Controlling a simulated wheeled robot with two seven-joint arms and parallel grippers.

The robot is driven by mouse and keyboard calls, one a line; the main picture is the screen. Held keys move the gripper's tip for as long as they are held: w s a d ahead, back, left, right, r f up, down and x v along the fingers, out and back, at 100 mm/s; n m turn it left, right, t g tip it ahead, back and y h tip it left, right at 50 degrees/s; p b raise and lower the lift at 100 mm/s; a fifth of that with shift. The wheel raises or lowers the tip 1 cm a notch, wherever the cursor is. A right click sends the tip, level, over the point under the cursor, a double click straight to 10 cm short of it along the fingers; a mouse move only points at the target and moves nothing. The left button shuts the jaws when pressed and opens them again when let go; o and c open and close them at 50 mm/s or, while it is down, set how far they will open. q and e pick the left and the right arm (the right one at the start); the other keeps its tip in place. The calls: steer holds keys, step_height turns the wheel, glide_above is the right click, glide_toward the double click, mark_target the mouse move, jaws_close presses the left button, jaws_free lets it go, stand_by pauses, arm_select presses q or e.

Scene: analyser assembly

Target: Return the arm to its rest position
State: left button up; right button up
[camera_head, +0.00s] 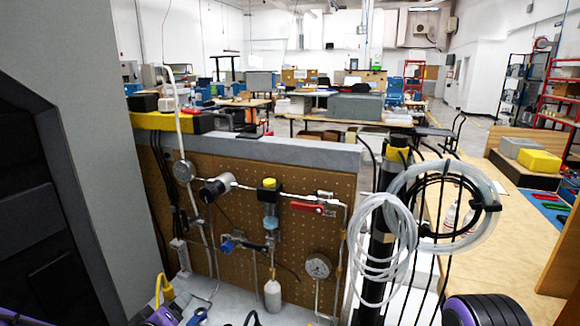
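A purple and black rounded part of my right arm (485,310) shows at the bottom right edge, in front of the light wooden bench. A purple part of my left arm (22,319) shows at the bottom left corner. No arm part touches the panel in view.
A grey wall-like block (105,150) stands close on the left. Coiled white tubing (385,245) and black cables hang on a dark post (385,200) right of the panel. A yellow connector (163,290) is at lower left. The wooden bench (480,255) is clear in its middle.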

arm_select(q)
steer(key=s+a+f+n+g+y, duration=0.1)
steer(key=s+f+g, duration=0.1)
steer(key=s+f, duration=0.4)
steer(key=s+a+f+g+y, duration=0.1)
steer(key=s+f+g, duration=0.15)
steer(key=f, duration=0.55)
steer(key=s+f+m+g, duration=0.1)
steer(key=s+f, duration=0.3)
steer(key=s, duration=0.3)
steer(key=s+f+m+g, duration=0.1)
steer(key=s+f+g, duration=0.1)
steer(key=s+f, duration=0.3)
steer(key=s+a+f+m+g+y, duration=0.1)
steer(key=s+f, duration=0.3)
steer(key=s, duration=0.7)
steer(key=shift+f+g, duration=0.3)
steer(key=shift+g, duration=0.35)
